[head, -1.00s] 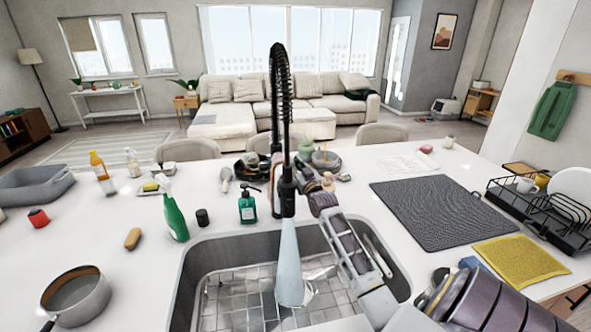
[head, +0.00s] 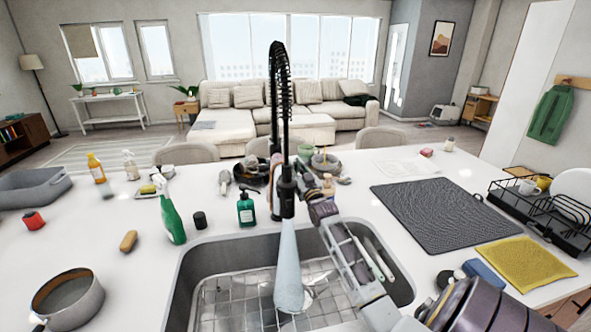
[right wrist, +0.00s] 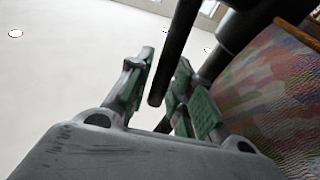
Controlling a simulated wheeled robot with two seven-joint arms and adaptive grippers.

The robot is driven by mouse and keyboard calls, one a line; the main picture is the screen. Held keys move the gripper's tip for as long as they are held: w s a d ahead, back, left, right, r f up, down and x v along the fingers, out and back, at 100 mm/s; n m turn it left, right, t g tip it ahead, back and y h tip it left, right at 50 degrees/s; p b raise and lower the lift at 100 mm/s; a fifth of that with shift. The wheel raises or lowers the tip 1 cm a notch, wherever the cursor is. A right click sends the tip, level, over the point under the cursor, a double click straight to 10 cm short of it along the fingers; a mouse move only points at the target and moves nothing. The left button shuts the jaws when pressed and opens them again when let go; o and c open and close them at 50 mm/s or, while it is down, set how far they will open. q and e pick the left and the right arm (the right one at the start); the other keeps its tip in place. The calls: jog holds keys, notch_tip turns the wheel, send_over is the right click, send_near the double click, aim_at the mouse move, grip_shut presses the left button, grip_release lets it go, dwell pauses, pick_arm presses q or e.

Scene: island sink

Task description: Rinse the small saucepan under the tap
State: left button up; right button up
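The small saucepan (head: 68,300) stands upright on the counter left of the sink; its handle points toward the lower left. The black spring-neck tap (head: 286,180) stands in the middle, and a pale stream of water (head: 288,270) falls from it into the steel sink (head: 240,290). My right gripper (head: 325,190) is just right of the tap head. In the right wrist view my gripper's fingers (right wrist: 165,95) are apart, with a dark rod (right wrist: 175,50) of the tap reaching between them. A gap shows on the rod's left side. My left gripper is not in view.
Right are a dark mat (head: 440,215), a yellow cloth (head: 527,262) and a dish rack (head: 545,222). Counter around the saucepan is clear.

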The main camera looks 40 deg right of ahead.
jog(key=shift+o, duration=0.8)
jog(key=shift+f, duration=0.1)
jog(key=v, duration=1.2)
dwell(1.0)
